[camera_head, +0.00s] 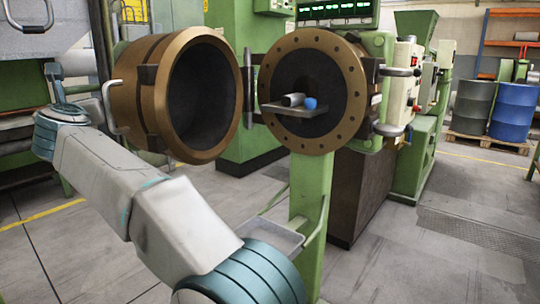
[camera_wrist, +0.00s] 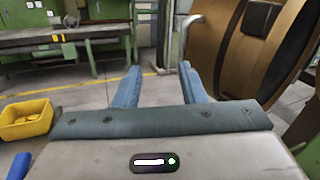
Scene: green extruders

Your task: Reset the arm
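My gripper (camera_wrist: 161,80) shows in the wrist view with its two blue fingers spread well apart and nothing between them. In the head view my arm reaches from the bottom middle up to the left, and its far end is by the left edge, left of the open brown barrel (camera_head: 180,95). The fingers cannot be made out clearly there. In the wrist view the brown barrel (camera_wrist: 228,45) stands close by on the right, apart from the fingers.
A small shelf (camera_head: 285,115) at the round flange (camera_head: 340,90) bears a grey cylinder (camera_head: 293,99) and a blue object (camera_head: 310,103). A yellow bin (camera_wrist: 26,120) is at the left of the wrist view. A workbench (camera_wrist: 65,35) stands beyond clear floor. Drums (camera_head: 512,110) stand far right.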

